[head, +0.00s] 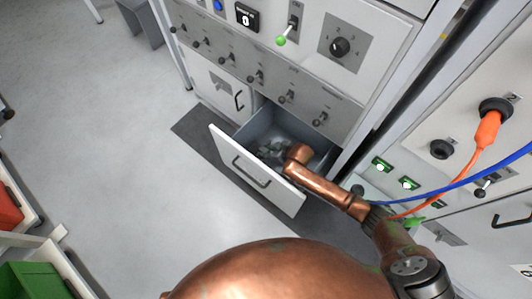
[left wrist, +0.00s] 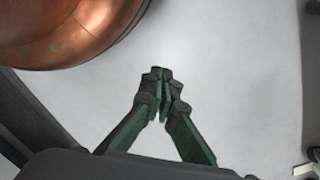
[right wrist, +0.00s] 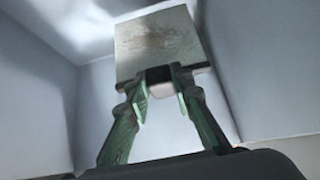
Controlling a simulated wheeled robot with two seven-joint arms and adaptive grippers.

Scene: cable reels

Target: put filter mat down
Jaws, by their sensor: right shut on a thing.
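The filter mat (right wrist: 155,42) is a flat, square, grey-beige piece with a worn brownish patch. In the right wrist view my right gripper (right wrist: 160,84) is shut on its near edge, inside the pale walls of a drawer. In the head view my right gripper (head: 268,150) is down in the open drawer (head: 252,168), partly hidden by my copper arm. I cannot make out the mat clearly there, nor whether it touches the drawer floor. My left gripper (left wrist: 161,76) has its fingertips together, empty, above bare floor. It is not seen in the head view.
The drawer sits low in a grey cabinet with rows of knobs and a green-tipped lever (head: 281,41). At the right, an orange plug (head: 487,130) and a blue cable (head: 460,182) run near my right arm. A green bin (head: 32,281) stands lower left.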

